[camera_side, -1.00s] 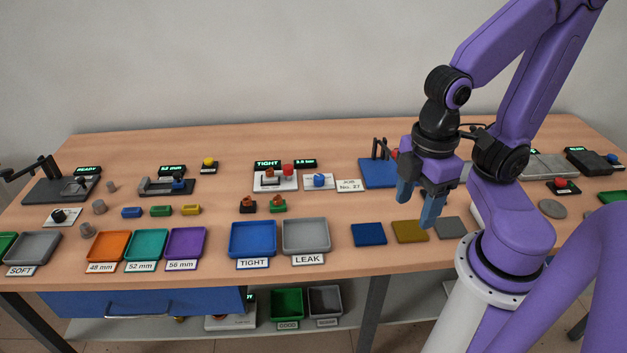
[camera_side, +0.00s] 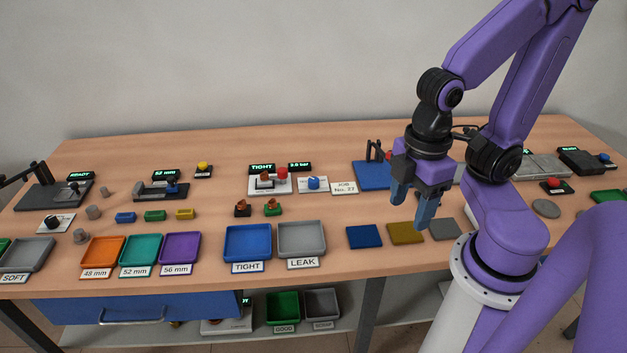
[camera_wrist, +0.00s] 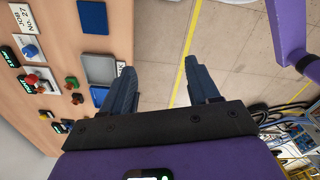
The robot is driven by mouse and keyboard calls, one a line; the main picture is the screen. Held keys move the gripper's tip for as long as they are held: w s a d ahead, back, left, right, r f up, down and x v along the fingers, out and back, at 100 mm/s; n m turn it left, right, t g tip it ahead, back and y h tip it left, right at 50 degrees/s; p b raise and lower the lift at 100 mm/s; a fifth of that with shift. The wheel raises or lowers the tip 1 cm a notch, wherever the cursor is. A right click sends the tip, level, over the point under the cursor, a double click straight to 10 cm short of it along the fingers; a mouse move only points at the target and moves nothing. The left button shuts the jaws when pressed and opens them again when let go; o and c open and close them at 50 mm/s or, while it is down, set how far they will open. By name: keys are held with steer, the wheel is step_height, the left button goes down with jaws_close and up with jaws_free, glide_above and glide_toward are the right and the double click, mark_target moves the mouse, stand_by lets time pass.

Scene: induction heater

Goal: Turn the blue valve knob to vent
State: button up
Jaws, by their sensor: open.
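The blue valve knob (camera_side: 313,183) sits on a small white plate near the middle of the table, left of the JOB No. 27 card. It also shows in the wrist view (camera_wrist: 31,51) at the upper left. My gripper (camera_side: 412,208) is open and empty, with its blue-grey fingers pointing down, above the table to the right of the knob and well apart from it. In the wrist view the fingers (camera_wrist: 165,85) are spread with floor and table edge between and beyond them. Any marks around the knob are too small to read.
Beside the knob stands a white fixture with a red knob (camera_side: 281,173) and a TIGHT display (camera_side: 262,168). The JOB No. 27 card (camera_side: 343,188) lies to its right. Blue TIGHT (camera_side: 230,256) and grey LEAK (camera_side: 284,252) trays lie in front. A blue fixture (camera_side: 368,184) with black posts stands behind my gripper.

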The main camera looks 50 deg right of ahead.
steer(key=w+a+m, duration=0.2)
steer(key=w+m, duration=0.1)
steer(key=w, duration=0.7)
steer(key=m, duration=1)
glide_above(314, 179)
step_height(314, 179, down, 6)
step_height(314, 179, down, 17)
steer(key=shift+r, duration=0.1)
steer(key=shift+a, duration=0.1)
steer(key=c, duration=1)
